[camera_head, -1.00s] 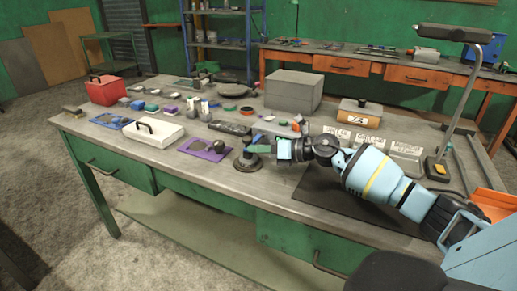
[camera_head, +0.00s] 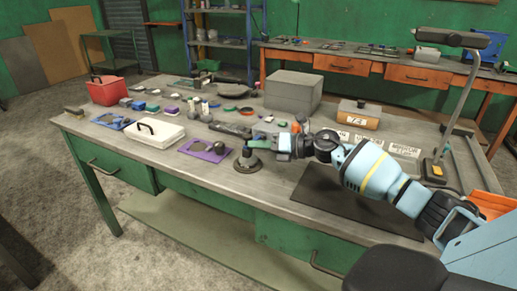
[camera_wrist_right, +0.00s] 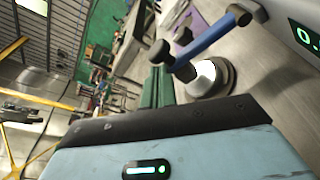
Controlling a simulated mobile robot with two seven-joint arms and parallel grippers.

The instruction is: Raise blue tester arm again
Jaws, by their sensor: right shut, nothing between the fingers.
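The tester shows in the right wrist view as a blue arm (camera_wrist_right: 207,40) with black ends, slanting up to the right above a round pale base (camera_wrist_right: 209,79). In the head view its dark round base (camera_head: 247,163) stands on the bench near the front edge; the blue arm cannot be made out there. My right gripper (camera_head: 262,143) has green fingers just above and right of this base. In the wrist view the shut fingers (camera_wrist_right: 160,88) are left of the base and below the arm's lower end, with nothing held. Whether they touch the arm cannot be told. My left gripper is not in view.
A purple mat (camera_head: 203,151) lies left of the tester and a white case (camera_head: 155,131) further left. A device with green digits (camera_wrist_right: 304,36) is close by in the wrist view. A dark mat (camera_head: 345,207) lies under my right arm.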

